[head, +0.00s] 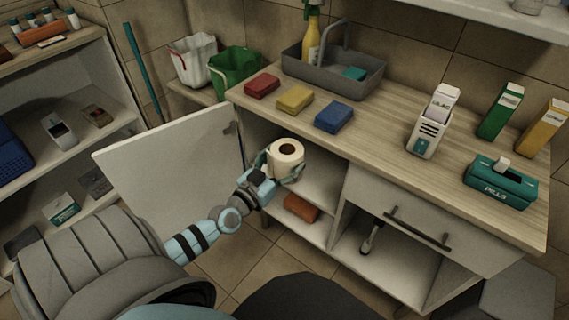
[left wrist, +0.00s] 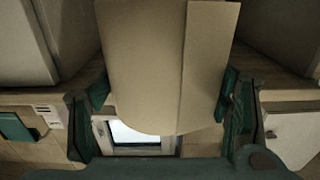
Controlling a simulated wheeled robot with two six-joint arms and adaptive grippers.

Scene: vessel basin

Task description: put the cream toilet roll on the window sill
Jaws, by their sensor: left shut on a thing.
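The cream toilet roll (head: 288,160) is upright in my left gripper (head: 279,167), in front of the open cabinet below the counter. Its brown core hole shows at the top. In the left wrist view the roll (left wrist: 150,60) fills the middle, with a gripper finger against each side. A bright window with a pale frame (left wrist: 102,132) shows partly below the roll in that view. I cannot make out the window sill clearly in either view. My right gripper is not in view.
The cabinet door (head: 175,165) stands open on the left. The wooden counter (head: 375,150) holds several sponges, a grey basin (head: 315,72), cartons and a teal box (head: 499,184). A brown-red object (head: 300,208) lies on the cabinet's lower shelf. Shelves stand at far left.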

